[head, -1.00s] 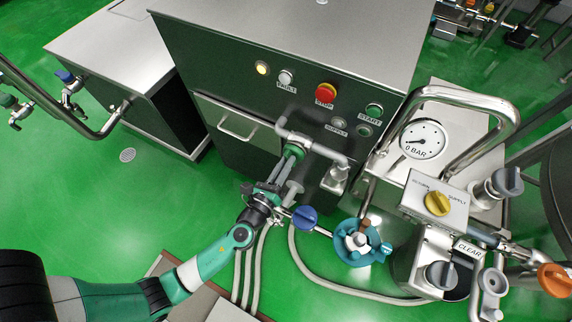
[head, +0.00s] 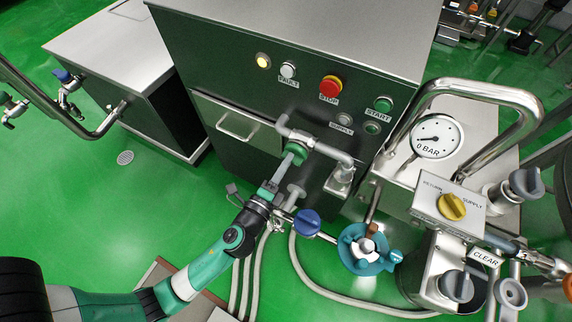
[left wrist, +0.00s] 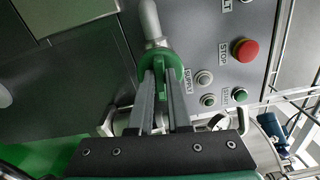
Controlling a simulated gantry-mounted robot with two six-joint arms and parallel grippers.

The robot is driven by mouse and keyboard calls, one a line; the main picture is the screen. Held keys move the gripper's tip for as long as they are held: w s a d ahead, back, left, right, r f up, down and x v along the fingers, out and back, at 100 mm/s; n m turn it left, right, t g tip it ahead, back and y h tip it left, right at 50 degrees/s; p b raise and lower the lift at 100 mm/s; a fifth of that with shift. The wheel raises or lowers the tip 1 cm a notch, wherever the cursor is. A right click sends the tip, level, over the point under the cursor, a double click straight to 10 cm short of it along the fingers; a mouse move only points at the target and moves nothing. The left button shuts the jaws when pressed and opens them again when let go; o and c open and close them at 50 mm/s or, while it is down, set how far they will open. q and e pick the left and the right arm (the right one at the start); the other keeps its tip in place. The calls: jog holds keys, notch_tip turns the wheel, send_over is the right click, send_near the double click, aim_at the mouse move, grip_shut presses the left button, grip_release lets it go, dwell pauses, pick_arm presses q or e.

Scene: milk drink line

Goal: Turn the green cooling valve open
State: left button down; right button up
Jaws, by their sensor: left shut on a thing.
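The green cooling valve (head: 296,152) sits on a bent steel pipe in front of the dark cabinet. My left gripper (head: 285,165) reaches up to it from the lower left. In the left wrist view, the two grey fingers of the gripper (left wrist: 160,85) lie on either side of the green valve's handle (left wrist: 160,78) and are shut on it. The round green part of the valve (left wrist: 174,62) shows around and behind the fingertips. Part of the handle is hidden between the fingers. My right gripper does not show.
A blue-handled valve (head: 308,221) and a teal round fitting (head: 366,250) are close to the right of my left arm. A pressure gauge (head: 437,138) reads near 0 bar. The cabinet (head: 290,60) carries a red stop button (head: 331,88). Grey hoses run below.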

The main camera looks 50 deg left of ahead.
pick_arm(q)
jog(key=shift+f+n+b, duration=0.1)
jog(key=shift+n+b, duration=0.2)
jog(key=shift+n, duration=0.5)
jog(key=c, duration=0.9)
grip_release()
jog(key=shift+o, duration=0.2)
jog(key=v, duration=1.1)
jog(key=shift+s+b, duration=0.3)
jog(key=shift+b, duration=0.1)
